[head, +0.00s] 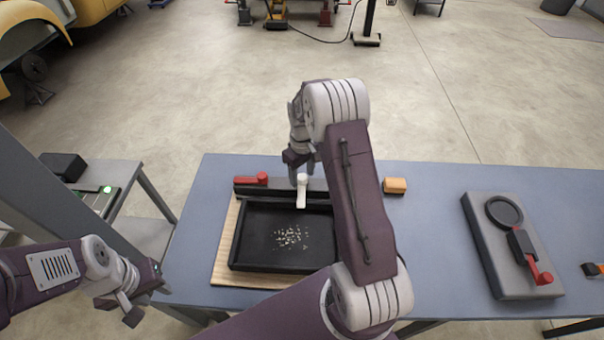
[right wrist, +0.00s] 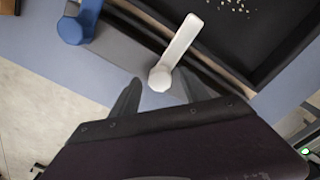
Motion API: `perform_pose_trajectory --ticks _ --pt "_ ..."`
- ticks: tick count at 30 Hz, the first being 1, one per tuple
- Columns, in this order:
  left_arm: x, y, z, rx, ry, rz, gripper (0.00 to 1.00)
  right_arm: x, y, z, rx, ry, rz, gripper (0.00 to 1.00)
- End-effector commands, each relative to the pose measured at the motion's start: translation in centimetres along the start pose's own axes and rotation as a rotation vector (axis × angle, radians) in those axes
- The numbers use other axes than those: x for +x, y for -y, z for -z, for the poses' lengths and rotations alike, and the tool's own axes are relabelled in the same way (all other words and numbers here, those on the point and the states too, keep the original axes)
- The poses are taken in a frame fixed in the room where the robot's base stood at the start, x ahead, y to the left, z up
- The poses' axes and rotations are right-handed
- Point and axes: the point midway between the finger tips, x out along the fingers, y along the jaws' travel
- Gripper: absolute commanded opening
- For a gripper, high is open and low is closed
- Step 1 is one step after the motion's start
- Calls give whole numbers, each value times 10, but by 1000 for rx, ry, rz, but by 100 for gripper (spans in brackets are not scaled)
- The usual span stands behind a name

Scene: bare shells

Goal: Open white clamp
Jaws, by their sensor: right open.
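The white clamp (head: 301,192) sits at the back edge of the black tray (head: 235,245), its lever arm pointing toward the tray. In the right wrist view the white clamp (right wrist: 181,45) has its round pivot end close to my right gripper (right wrist: 159,84). That gripper is open, with one finger on each side of the pivot end; contact cannot be told. In the head view my right gripper (head: 301,172) is partly hidden by my own arm. My left gripper (head: 146,297) is at the lower left, away from the tray, and looks open and empty.
A red clamp (head: 250,179) is left of the white one; a blue clamp (right wrist: 77,24) shows in the right wrist view. The tray holds pale crumbs (head: 291,237). An orange block (head: 395,185) and grey fixture (head: 495,250) stand right on the blue table (head: 430,215).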

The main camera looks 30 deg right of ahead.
Motion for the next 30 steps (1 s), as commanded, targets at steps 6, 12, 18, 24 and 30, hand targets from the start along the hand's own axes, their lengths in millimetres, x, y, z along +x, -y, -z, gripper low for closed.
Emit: perform_pose_trajectory --ticks 6,12,18,24,30 --pt "0 0 0 0 0 0 36 4 0 0 0 0 0 54" --pt "0 0 0 0 0 0 36 4 0 0 0 0 0 18" --pt "0 0 0 0 0 0 36 3 0 0 0 0 0 0" --pt "0 0 0 0 0 0 36 3 0 0 0 0 0 0" --pt "0 0 0 0 0 0 36 3 0 0 0 0 0 0"
